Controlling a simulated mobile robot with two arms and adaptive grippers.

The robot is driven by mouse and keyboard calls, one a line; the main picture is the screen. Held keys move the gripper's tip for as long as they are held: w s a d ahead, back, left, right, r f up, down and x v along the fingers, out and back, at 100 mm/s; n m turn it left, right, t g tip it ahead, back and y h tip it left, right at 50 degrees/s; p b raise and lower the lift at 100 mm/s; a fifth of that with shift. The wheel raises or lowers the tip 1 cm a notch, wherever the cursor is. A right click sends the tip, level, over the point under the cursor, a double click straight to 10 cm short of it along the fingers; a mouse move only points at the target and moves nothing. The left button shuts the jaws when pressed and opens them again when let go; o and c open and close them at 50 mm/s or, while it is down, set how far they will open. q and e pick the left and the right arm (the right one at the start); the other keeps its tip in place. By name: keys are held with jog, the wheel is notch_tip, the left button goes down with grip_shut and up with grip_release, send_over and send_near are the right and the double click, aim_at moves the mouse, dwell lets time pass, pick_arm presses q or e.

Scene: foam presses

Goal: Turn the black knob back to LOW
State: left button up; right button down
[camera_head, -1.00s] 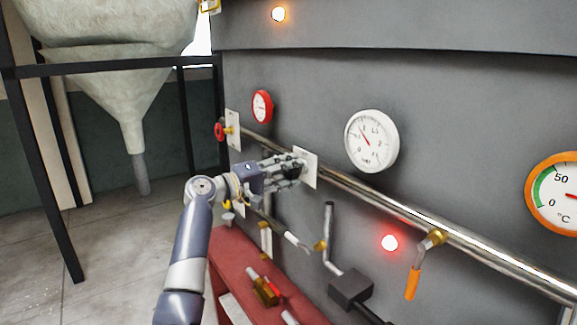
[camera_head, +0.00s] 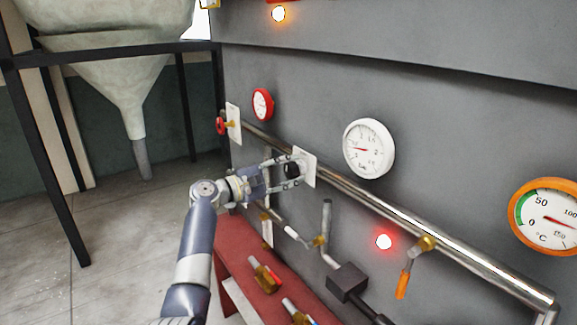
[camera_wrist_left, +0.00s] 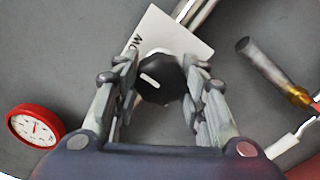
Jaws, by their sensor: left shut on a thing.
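The black knob (camera_wrist_left: 160,80) sits on a white plate (camera_wrist_left: 190,38) on the grey machine wall. It carries a short white mark, and letters of a word, seemingly "OW", show on the plate at its upper left. My left gripper (camera_wrist_left: 160,76) has its fingers on both sides of the knob and is shut on it. In the head view the gripper (camera_head: 292,170) reaches the white plate (camera_head: 308,168) from the left, and its fingers partly cover the knob. My right gripper is not in view.
A metal pipe (camera_head: 400,218) runs along the wall. A white gauge (camera_head: 369,149), a red gauge (camera_head: 263,104) and a red valve wheel (camera_head: 221,126) are near. Below are an orange-handled lever (camera_head: 403,283) and a red bench (camera_head: 240,255) with brass fittings.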

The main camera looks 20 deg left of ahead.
pick_arm(q)
jog(key=shift+n, duration=0.4)
jog(key=o, duration=1.1)
jog(key=shift+c, duration=0.2)
jog(key=v, duration=1.2)
jog(key=shift+f, duration=0.2)
